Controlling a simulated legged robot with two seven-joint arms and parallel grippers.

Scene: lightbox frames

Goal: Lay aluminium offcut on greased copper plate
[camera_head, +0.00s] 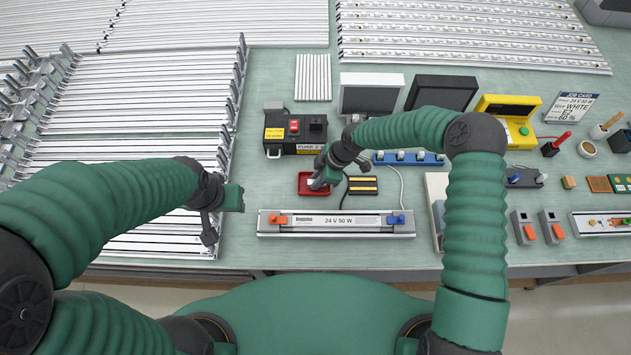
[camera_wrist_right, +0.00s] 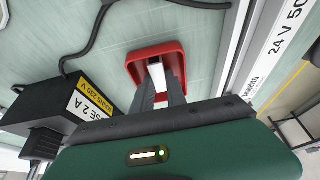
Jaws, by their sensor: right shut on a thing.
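My right gripper (camera_head: 317,184) reaches down into a small red tray (camera_head: 301,191) in the head view. In the right wrist view its fingers (camera_wrist_right: 159,88) are shut on a pale metal piece, the aluminium offcut (camera_wrist_right: 156,71), inside the red tray (camera_wrist_right: 137,60). Whether the offcut still touches the tray floor is unclear. A copper-coloured plate (camera_head: 598,184) lies at the far right of the bench.
A long 24 V 50 W unit (camera_head: 337,222) with orange and blue ends lies in front of the tray. A black fuse box (camera_head: 293,133) stands behind it, and a black-yellow block (camera_head: 363,185) beside it. Cables run nearby. Racks of strips (camera_head: 130,140) fill the left.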

